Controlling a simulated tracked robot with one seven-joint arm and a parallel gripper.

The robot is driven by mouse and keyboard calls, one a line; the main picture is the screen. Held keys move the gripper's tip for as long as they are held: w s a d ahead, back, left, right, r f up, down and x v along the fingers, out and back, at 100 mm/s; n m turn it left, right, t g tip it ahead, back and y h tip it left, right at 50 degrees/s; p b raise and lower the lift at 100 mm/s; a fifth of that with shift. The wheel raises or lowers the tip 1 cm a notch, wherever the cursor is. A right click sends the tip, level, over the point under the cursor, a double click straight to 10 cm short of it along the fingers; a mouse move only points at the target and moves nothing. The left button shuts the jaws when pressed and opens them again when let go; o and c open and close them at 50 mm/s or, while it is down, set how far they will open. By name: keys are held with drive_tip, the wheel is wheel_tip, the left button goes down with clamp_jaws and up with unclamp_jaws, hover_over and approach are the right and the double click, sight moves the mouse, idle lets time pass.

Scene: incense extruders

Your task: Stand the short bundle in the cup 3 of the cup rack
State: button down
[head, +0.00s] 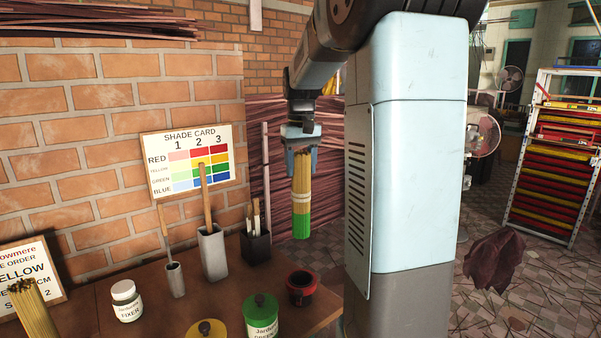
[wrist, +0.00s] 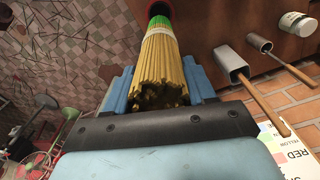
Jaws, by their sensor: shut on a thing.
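My gripper (head: 301,162) is shut on a bundle of yellow sticks (head: 301,185) and holds it upright in the air. The bundle has a pale band round its middle and a green lower end. In the wrist view the bundle (wrist: 163,65) sits between the blue fingers (wrist: 160,88), its dark stick ends towards the camera. Another yellow bundle (head: 36,314) stands at the lower left of the head view, cut off by the frame edge. I cannot tell from these frames which is shorter. No cup rack or numbered cup shows in either view.
On the brown table (head: 150,285) stand a dark red pot (head: 301,288), a green jar (head: 261,318), a yellow-lidded jar (head: 206,330), a white fixer jar (head: 126,301) and grey holders (head: 212,253) with wooden tools. A shade card (head: 187,160) leans on the brick wall.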

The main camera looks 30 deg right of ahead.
sight(301, 152)
drive_tip(key=shift+r, duration=2.65)
